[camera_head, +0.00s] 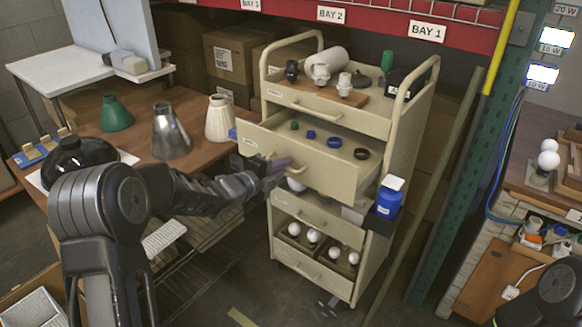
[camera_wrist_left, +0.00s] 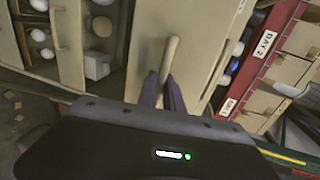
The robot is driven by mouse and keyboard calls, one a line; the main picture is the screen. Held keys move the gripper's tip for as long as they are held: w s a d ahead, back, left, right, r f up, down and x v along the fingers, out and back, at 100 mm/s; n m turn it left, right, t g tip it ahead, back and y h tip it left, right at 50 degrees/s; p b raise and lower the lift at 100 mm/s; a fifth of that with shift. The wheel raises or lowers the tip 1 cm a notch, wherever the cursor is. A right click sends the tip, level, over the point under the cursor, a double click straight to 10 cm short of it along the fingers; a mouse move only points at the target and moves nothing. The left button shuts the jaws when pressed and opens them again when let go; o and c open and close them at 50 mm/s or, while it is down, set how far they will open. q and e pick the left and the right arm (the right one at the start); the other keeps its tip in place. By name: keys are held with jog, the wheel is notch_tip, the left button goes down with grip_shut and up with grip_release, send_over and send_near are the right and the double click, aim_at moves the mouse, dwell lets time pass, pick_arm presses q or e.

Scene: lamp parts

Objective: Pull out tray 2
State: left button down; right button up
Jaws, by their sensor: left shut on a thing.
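The cream cart (camera_head: 335,110) stands in the middle of the head view. Its second drawer, tray 2 (camera_head: 318,170), sticks out toward me, with a small green piece (camera_head: 294,125), blue rings (camera_head: 334,142) and a dark ring (camera_head: 361,153) inside. My left gripper (camera_head: 284,166) is at the drawer's front. In the left wrist view its two fingers (camera_wrist_left: 165,92) are shut around the bar handle (camera_wrist_left: 168,58). The arm hides part of the drawer front in the head view. My right gripper is not in view.
The cart's wooden top board (camera_head: 325,88) holds several fittings. Lower compartments hold white bulbs (camera_head: 314,236). A blue bottle (camera_head: 389,197) stands at the cart's right side. A brown table (camera_head: 150,150) with lamp shades is to the left, near my arm. A green rack post (camera_head: 468,150) stands right.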

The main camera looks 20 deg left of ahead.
pick_arm(q)
jog(key=v, duration=0.2)
jog(key=f+b+v, duration=0.1)
jog(key=v, duration=0.2)
jog(key=shift+s+a+f, duration=0.1)
jog(key=shift+s+a, duration=0.05)
jog(key=shift+s, duration=0.25)
jog(key=c, duration=1.8)
grip_release()
jog(key=shift+o, duration=0.2)
jog(key=v, duration=0.7)
jog(key=shift+s, duration=0.35)
jog(key=shift+a, duration=0.15)
